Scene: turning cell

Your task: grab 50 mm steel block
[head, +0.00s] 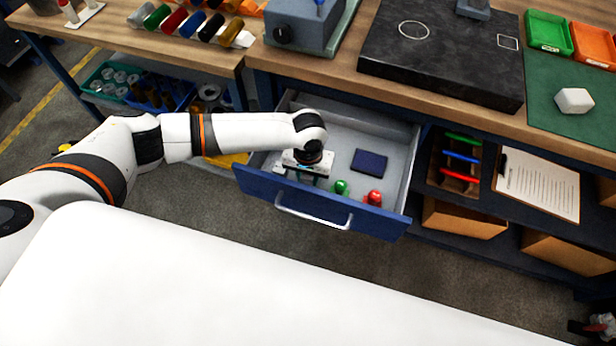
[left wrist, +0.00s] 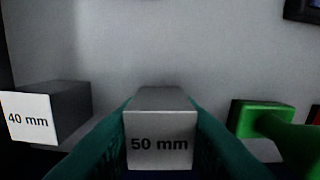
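The 50 mm steel block (left wrist: 160,139) is a grey block with a "50 mm" label, low in the middle of the left wrist view. My left gripper (left wrist: 161,112) has a teal finger along each side of it, with no gap visible, and looks shut on it. In the head view my left gripper (head: 303,175) points down into the left part of the open blue drawer (head: 379,222) and hides the block. A 40 mm block (left wrist: 47,115) lies just left of the gripper in the wrist view.
In the drawer, a green object (head: 341,187), a red object (head: 374,198) and a dark blue box (head: 369,161) lie right of the gripper. The drawer walls and the workbench edge (head: 400,97) are close by.

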